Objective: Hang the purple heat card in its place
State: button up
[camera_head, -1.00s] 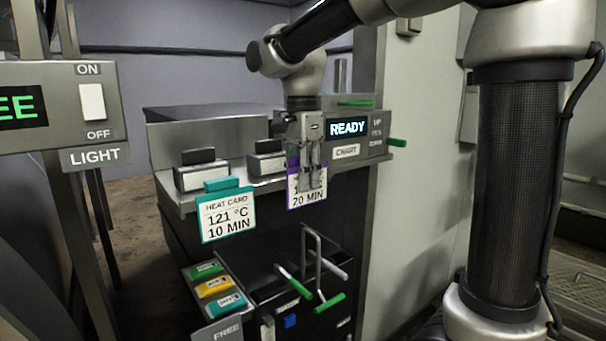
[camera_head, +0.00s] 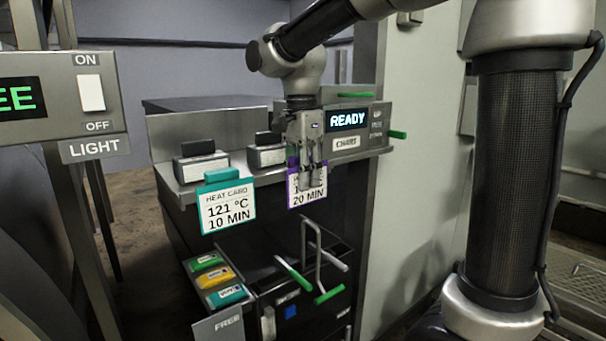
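The purple heat card (camera_head: 295,196) is white with a purple border and top and reads 20 MIN. It hangs upright at the front edge of the metal shelf, to the right of the teal heat card (camera_head: 229,207), which reads 121 °C 10 MIN. My gripper (camera_head: 314,184) points down in front of the purple card, and its fingers cover the card's upper right part. The fingers look close together. I cannot tell whether they grip the card or only overlap it in this view.
Two label blocks (camera_head: 200,167) stand on the shelf behind the cards. A READY display (camera_head: 348,120) and green-tipped handles are to the right. Below are green, yellow and teal tags (camera_head: 214,278) and green-handled levers (camera_head: 329,295). A LIGHT switch panel (camera_head: 92,92) stands at the left.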

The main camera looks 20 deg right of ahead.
jog(key=o, duration=0.4)
jog(key=shift+c, duration=0.2)
jog(key=shift+r, duration=0.15)
notch_tip(320, 180, up, 12)
jog(key=shift+w+f, duration=0.15)
jog(key=s+d+f+n+t, duration=0.4)
jog(key=s+d+f+n, duration=1)
jog(key=s, duration=0.5)
jog(key=shift+s+d+f+t, duration=0.15)
jog(key=shift+d+f+t, duration=0.3)
jog(key=shift+f, duration=0.5)
